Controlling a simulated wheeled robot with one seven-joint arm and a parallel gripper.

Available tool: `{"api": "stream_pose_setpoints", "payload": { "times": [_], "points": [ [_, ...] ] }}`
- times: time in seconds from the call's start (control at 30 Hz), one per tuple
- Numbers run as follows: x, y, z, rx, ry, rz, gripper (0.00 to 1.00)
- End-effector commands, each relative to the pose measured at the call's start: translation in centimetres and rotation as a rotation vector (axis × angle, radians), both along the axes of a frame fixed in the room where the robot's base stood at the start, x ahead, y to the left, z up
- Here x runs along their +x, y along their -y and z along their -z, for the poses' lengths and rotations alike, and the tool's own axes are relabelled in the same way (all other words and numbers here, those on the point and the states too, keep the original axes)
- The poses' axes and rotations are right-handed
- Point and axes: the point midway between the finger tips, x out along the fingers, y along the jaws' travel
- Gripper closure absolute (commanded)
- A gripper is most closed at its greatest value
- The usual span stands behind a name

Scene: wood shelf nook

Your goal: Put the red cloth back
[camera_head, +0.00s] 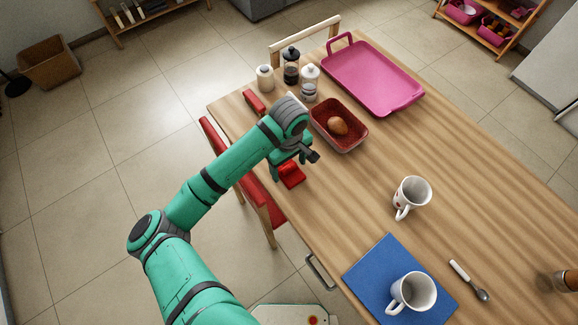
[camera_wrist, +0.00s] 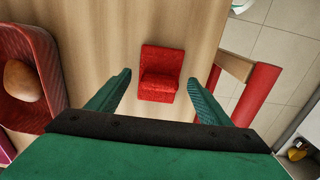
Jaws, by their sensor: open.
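The red cloth (camera_head: 291,175) lies folded on the wooden table near its left edge. In the wrist view the cloth (camera_wrist: 161,72) is between and just beyond the two fingertips, with bare table around it. My gripper (camera_head: 293,163) is open and empty above the cloth; in the wrist view its green fingers (camera_wrist: 159,80) stand apart on either side of it. The arm partly covers the cloth's surroundings in the head view.
A red basket (camera_head: 352,144) holding a brown, egg-shaped item stands close by. Shakers, a pink tray (camera_head: 363,68), mugs, a blue mat (camera_head: 372,269) and a spoon are on the table. A red-seated chair (camera_head: 263,198) stands at the table edge.

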Motion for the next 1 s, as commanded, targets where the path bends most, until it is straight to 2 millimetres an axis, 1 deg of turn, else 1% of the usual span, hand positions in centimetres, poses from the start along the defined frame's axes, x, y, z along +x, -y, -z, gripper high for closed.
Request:
{"api": "stream_pose_setpoints", "payload": {
  "times": [0.17,0.4,0.5,0.63,0.77,0.87,0.97,1.0],
  "points": [
    [0.1,0.1,-3.0,-0.003,0.003,0.001,0.27],
    [0.1,0.0,-8.0,0.002,0.004,0.003,0.27],
    [0.0,0.0,-9.5,0.002,0.002,0.003,0.27],
    [0.0,0.0,-10.8,0.0,0.001,0.001,0.27],
    [0.0,0.2,-11.4,-0.005,0.002,0.002,0.27],
    [0.2,1.7,-11.4,-0.045,0.018,0.021,0.27],
    [0.7,5.1,-11.2,-0.147,0.062,0.061,0.27],
    [1.0,7.0,-11.2,-0.201,0.089,0.08,0.27]
  ]
}}
